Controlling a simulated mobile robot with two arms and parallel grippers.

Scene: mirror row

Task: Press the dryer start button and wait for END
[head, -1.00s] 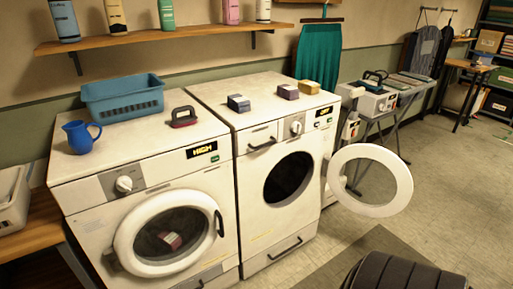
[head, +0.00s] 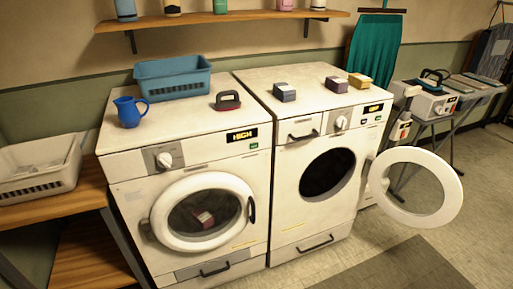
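Two white front-loading machines stand side by side. The left machine (head: 120,215) has its round door (head: 168,232) shut, a small dark reddish-and-pale item (head: 204,218) behind the glass, a dial (head: 165,160), a display (head: 242,136) reading HIGH and a small green button (head: 254,146). The right machine (head: 288,215) has its round door (head: 459,198) swung open to the right, a dark drum, a dial (head: 341,122), a lit display (head: 374,108) too small to read and a small green button (head: 365,122). No label tells which is the dryer. Neither gripper is in view.
A blue basket (head: 172,82), a blue jug (head: 129,112), a dark red-handled item (head: 228,100) and several small boxes (head: 337,85) sit on the machine tops. A white basket (head: 40,170) is on the wooden bench at left. Floor in front right is clear, with a grey mat (head: 405,268).

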